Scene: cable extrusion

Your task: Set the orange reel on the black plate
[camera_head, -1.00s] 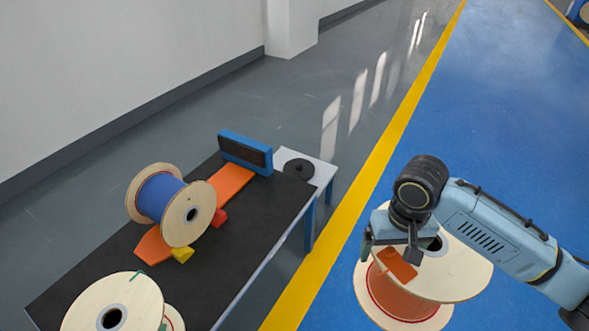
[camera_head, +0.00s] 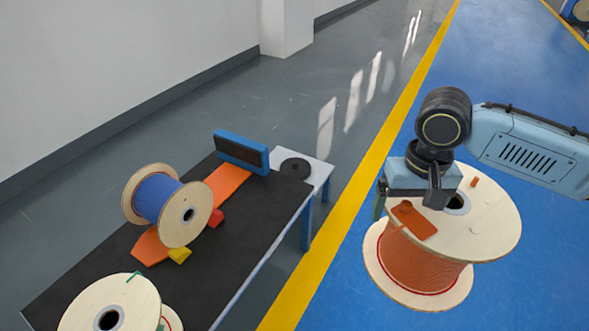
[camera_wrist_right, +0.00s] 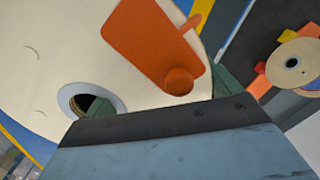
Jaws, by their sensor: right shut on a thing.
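The orange reel (camera_head: 425,262) has pale wooden flanges and orange windings. It is upright, slightly tilted, over the blue floor at the right of the head view. My right gripper (camera_head: 409,197) is shut on it at the upper flange, beside an orange tag (camera_head: 414,220). The wrist view shows the flange (camera_wrist_right: 70,45), its hub hole and the tag close up; the exact grip contact is hidden. The round black plate (camera_head: 296,168) lies bare on a small white stand, left of the reel and farther away. My left gripper is not in view.
A dark-topped table (camera_head: 245,225) holds a blue reel (camera_head: 158,198), an orange strip, a blue block (camera_head: 241,150) and small red and yellow pieces. Another wooden reel (camera_head: 110,303) is at its near end. Floor right of the yellow line (camera_head: 345,215) is mostly clear.

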